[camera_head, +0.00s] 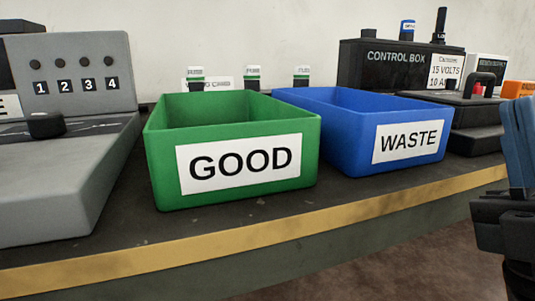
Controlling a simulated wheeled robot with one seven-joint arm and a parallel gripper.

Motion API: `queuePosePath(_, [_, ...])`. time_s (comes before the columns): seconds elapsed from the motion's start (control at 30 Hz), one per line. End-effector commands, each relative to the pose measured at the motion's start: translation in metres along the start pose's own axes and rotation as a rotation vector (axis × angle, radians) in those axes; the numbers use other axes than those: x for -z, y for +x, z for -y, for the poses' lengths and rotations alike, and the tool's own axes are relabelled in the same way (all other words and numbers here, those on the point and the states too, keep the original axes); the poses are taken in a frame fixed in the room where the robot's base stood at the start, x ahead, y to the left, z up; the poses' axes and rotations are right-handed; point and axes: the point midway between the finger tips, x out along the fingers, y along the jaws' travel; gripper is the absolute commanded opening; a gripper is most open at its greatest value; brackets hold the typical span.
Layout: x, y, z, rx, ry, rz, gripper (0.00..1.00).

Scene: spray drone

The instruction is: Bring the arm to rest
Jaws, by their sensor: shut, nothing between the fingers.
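Part of my arm (517,150) shows at the right edge, in blue and black, beyond the front of the bench. The frame cuts it off, and my gripper's fingers are not in the picture. A green bin labelled GOOD (160,165) stands near the middle of the bench. A blue bin labelled WASTE (420,157) stands to its right. The part of the green bin's inside that shows looks empty; the floor of the blue bin is hidden. My arm is apart from both bins in the picture.
The dark bench (240,222) has a yellow front edge. A grey machine numbered 1 to 4 (85,60) stands at left. A black control box (365,68) and other devices stand at the back right. Small green-and-white items (252,72) show behind the bins.

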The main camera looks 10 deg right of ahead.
Motion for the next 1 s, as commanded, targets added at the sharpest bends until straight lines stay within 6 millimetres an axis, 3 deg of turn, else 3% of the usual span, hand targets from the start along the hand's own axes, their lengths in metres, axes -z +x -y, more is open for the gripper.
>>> queuePosePath(0.3, [0.023, -0.099, 0.03, 0.156, 0.436, 0.354, 0.0])
queuePosePath(0.53, [0.051, -0.18, 0.038, 0.297, 0.703, 0.606, 0.0])
queuePosePath(0.77, [0.084, -0.264, 0.025, 0.461, 0.92, 0.861, 0.0])
queuePosePath(1.0, [0.11, -0.338, -0.008, 0.629, 1.066, 1.104, 0.0])
